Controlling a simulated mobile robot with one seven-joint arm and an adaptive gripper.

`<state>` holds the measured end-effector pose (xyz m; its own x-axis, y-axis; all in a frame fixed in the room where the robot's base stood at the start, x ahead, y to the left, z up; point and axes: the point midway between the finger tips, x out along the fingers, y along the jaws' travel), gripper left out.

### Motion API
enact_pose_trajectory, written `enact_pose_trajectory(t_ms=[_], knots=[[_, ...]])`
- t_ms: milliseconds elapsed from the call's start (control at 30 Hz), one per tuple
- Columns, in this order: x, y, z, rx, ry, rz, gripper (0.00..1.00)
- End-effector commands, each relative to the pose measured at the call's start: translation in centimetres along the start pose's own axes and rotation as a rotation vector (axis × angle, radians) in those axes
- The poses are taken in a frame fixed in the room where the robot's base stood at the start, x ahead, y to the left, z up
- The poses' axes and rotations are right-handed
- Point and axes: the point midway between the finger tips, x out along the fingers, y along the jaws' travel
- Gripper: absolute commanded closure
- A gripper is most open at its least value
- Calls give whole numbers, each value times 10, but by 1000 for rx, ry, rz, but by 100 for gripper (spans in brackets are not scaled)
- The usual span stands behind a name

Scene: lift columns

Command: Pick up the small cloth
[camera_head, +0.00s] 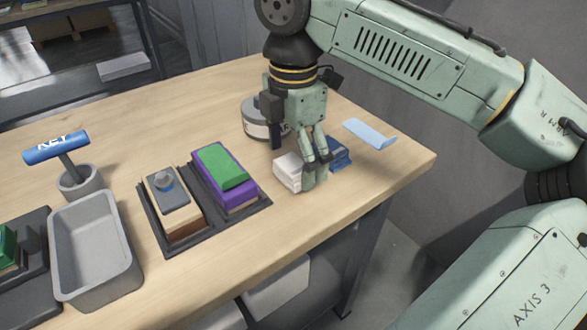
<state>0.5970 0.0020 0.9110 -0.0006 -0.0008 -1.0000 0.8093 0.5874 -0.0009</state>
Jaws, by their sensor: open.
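My gripper (315,172) points down over the right part of the wooden table, with its fingers low near the surface. It is open. A small white folded block that looks like cloth (289,172) lies just left of the fingers. A dark blue folded item (339,153) lies just right of and behind them, partly hidden by the gripper. A flat light blue piece (369,133) lies farther right near the table edge. I cannot tell for sure which of these is the small cloth, or whether the fingers touch any of them.
A round grey tin (258,125) stands behind the gripper. Left of it, a dark tray (214,223) holds a purple-and-green block (222,180) and a grey-topped block (172,200). The table's right corner is bare.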

Motion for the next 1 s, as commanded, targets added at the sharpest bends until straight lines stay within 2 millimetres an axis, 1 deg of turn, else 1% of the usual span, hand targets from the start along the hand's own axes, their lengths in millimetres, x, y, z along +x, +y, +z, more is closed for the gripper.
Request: enact_pose_trajectory(t_ms=[33, 133, 200, 400, 1000], knots=[[7, -1, 0, 1, -2, -2, 18], [16, 0, 0, 2, -1, 0, 18], [19, 0, 0, 2, 0, 1, 18], [19, 0, 0, 1, 0, 1, 18], [19, 0, 0, 1, 0, 2, 58]])
